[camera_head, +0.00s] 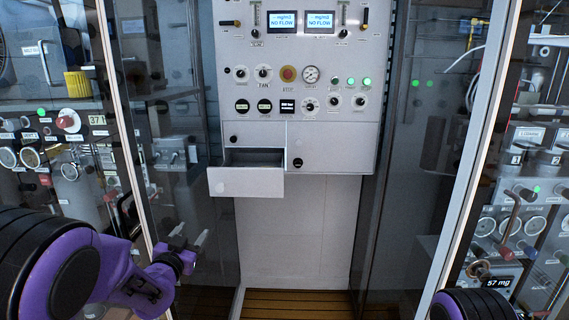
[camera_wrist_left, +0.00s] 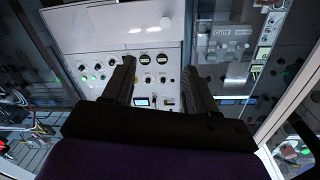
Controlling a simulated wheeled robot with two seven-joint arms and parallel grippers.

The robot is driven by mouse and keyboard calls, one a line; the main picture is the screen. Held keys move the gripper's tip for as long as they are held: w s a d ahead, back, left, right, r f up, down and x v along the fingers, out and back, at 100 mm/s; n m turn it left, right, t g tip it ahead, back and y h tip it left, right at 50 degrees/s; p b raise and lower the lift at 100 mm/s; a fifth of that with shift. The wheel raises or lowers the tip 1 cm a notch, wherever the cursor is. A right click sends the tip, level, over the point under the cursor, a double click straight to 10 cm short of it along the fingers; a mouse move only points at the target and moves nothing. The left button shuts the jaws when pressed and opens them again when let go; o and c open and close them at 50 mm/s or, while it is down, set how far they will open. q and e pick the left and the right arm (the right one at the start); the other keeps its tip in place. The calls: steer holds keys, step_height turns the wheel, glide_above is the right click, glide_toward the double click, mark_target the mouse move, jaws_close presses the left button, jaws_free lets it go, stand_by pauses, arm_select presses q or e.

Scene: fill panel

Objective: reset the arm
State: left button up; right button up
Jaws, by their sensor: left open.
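My left gripper (camera_head: 190,240) is at the lower left of the head view, on a purple and black arm. It is in front of the panel and below and left of the open drawer, apart from both. In the left wrist view its two dark fingers (camera_wrist_left: 156,88) stand apart with nothing between them. The fill panel (camera_head: 300,50) is a grey-white cabinet front with gauges, knobs and two displays reading NO FLOW. Its lower left drawer (camera_head: 246,181) is pulled out and looks empty. Of my right arm only a purple and black part shows at the bottom right; its gripper is out of view.
Glass panes with light frames (camera_head: 483,120) stand on both sides of the panel. Behind them are shelves of gauges and valves (camera_head: 70,165). Below the panel is a bare pale wall (camera_head: 300,235) and a slatted wooden floor (camera_head: 296,303). The space before the panel is clear.

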arm_select(q)
steer(key=s+a+f+n+g+y, duration=0.25)
steer(key=s+f+n+g, duration=0.2)
steer(key=s+f, duration=0.7)
steer(key=s+a+f+n+g+y, duration=0.25)
steer(key=s+f+n, duration=0.25)
steer(key=s+f, duration=0.65)
steer(key=s+f+g, duration=0.2)
steer(key=s+f, duration=0.2)
steer(key=s, duration=0.3)
steer(key=s+f+n+g, duration=0.1)
steer(key=s+f+g, duration=0.2)
steer(key=s+f, duration=0.2)
steer(key=s+f+g, duration=0.2)
steer(key=s+f, duration=0.2)
steer(key=s, duration=0.7)
steer(key=shift+s+a+f+g, duration=0.25)
steer(key=shift+a+f+g, duration=0.05)
steer(key=shift+a+g, duration=0.1)
steer(key=shift+n, duration=0.25)
